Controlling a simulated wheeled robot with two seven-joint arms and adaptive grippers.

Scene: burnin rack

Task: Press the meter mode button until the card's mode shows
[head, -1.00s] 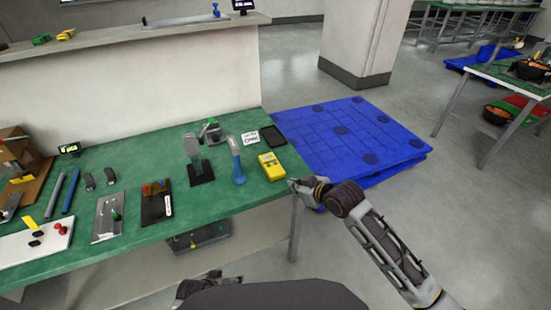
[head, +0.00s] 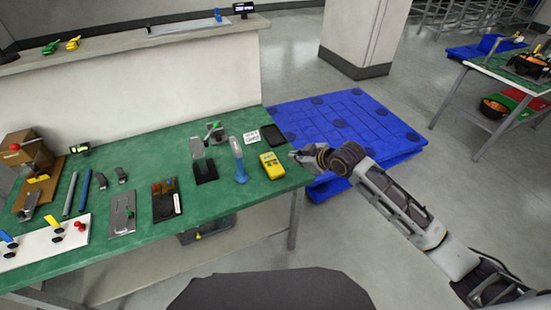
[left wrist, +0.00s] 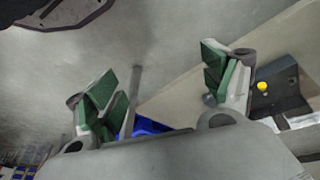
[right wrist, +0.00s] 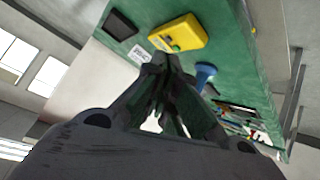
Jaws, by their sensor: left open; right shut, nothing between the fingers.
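The yellow meter (head: 272,165) lies on the green bench near its right end. It also shows in the right wrist view (right wrist: 182,30), with a green button on its face; its display cannot be read. The white card (head: 252,137) lies just behind the meter, and its writing is too small to read. My right gripper (head: 294,155) is shut and empty, just right of the meter at the bench edge, apparently apart from it. In the right wrist view its fingertips (right wrist: 172,64) point toward the meter. My left gripper (left wrist: 163,82) is open and empty, away from the meter.
A dark tray (head: 274,135) lies behind the meter. A blue-handled tool (head: 239,168) and a black stand (head: 204,171) are to its left. A blue pallet (head: 345,125) is on the floor beyond the bench's right end.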

